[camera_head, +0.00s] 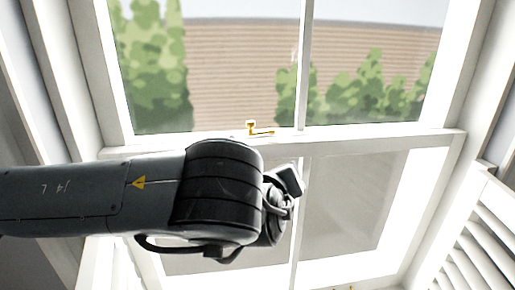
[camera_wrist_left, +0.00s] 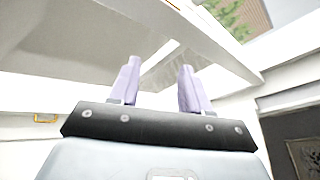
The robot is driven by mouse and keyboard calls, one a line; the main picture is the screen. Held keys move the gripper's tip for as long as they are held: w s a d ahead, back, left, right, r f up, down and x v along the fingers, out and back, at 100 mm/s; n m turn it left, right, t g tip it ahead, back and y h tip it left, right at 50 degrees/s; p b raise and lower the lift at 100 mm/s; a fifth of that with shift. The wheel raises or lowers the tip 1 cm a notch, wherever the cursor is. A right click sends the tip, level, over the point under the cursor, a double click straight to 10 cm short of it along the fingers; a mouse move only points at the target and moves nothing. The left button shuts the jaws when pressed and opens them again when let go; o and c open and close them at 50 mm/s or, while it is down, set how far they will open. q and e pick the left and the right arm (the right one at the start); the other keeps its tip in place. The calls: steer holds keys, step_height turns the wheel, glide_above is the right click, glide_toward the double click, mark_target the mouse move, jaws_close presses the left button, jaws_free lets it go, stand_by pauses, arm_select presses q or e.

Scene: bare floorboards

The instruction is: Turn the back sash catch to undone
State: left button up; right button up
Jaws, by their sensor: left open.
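A small brass sash catch (camera_head: 260,130) sits on the white meeting rail of the window in the head view, left of the vertical bar. It has an upright knob at its left and a low arm pointing right. My left arm comes in from the left below the rail, and its wrist end lies below and right of the catch, apart from it in the picture. The fingers are hidden there. In the left wrist view my left gripper (camera_wrist_left: 157,68) is open and empty, with two pale fingers pointing up toward white window woodwork. My right gripper is not in view.
The white meeting rail (camera_head: 390,140) crosses the window above my arm. White shutters (camera_head: 485,240) stand at the right. Small brass fittings show at the bottom of the head view (camera_head: 345,287) and at the left of the wrist view (camera_wrist_left: 45,118).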

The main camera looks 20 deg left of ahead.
mark_target(250, 125)
arm_select(q)
steer(key=s+a+r+m+t+y+b, duration=0.1)
steer(key=a+r+m+t+y+b, duration=0.25)
steer(key=a+r, duration=0.2)
steer(key=shift+g+y, duration=0.25)
steer(key=shift+y, duration=0.3)
steer(key=p+x, duration=0.1)
steer(key=x, duration=0.1)
steer(key=p+x, duration=0.2)
steer(key=a+p+x, duration=0.1)
steer(key=x, duration=0.2)
steer(key=shift+w+a+r+p, duration=0.3)
steer(key=shift+w+p, duration=0.1)
steer(key=shift+w, duration=0.15)
steer(key=shift+x, duration=1.05)
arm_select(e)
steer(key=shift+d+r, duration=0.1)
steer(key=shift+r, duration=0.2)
